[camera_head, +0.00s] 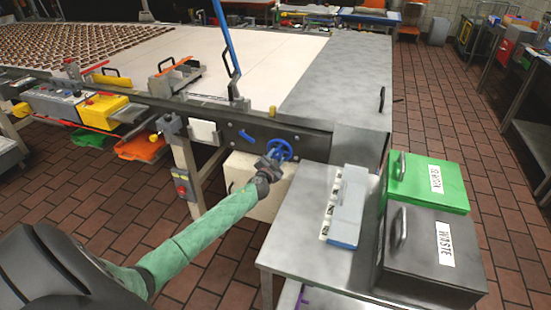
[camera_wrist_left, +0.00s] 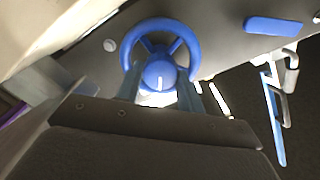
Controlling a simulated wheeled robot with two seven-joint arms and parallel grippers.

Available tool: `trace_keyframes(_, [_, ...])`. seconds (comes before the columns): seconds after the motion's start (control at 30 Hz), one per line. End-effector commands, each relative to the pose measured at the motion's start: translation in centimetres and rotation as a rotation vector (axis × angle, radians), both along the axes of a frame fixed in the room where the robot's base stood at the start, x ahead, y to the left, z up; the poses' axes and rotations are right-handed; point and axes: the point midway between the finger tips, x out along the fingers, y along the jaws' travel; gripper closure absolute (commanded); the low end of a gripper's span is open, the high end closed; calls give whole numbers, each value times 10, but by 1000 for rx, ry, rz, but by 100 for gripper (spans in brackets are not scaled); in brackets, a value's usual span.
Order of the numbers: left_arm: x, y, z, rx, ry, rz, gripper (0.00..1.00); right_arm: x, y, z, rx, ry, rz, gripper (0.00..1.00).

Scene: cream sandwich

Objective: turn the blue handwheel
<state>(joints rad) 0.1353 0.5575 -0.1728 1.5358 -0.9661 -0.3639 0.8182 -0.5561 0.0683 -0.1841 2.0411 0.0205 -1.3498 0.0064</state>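The blue handwheel (camera_head: 286,147) is on the dark side panel of the conveyor table. In the left wrist view, its round rim, spokes and hub (camera_wrist_left: 159,73) fill the upper middle. My left gripper (camera_head: 270,160) is right at the wheel. In the left wrist view, the two fingers of my left gripper (camera_wrist_left: 161,88) stand apart, one on each side of the hub, at the lower part of the wheel. Whether the fingers touch the hub or spokes cannot be told. My right gripper is in neither view.
A blue lever handle (camera_head: 248,136) is left of the wheel, also in the left wrist view (camera_wrist_left: 286,26). A steel side table (camera_head: 300,235) with a grey-blue box (camera_head: 348,205) stands close on the right. Green (camera_head: 430,182) and black (camera_head: 432,253) bins stand beyond it.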

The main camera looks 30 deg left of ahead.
Motion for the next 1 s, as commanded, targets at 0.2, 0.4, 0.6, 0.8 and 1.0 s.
trace_keyframes(0.2, [0, 0, 0, 1, 1, -1, 85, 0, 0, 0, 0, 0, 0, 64])
trace_keyframes(0.4, [0, 0, -1, 27, 7, -1, 85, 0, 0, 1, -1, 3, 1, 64])
trace_keyframes(0.6, [0, 0, -2, 122, 29, 0, 85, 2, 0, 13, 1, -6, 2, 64])
trace_keyframes(0.8, [0, 0, -2, 280, 67, 0, 85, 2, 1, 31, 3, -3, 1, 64])
trace_keyframes(1.0, [0, 0, -1, 466, 112, 0, 85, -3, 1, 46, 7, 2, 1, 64])
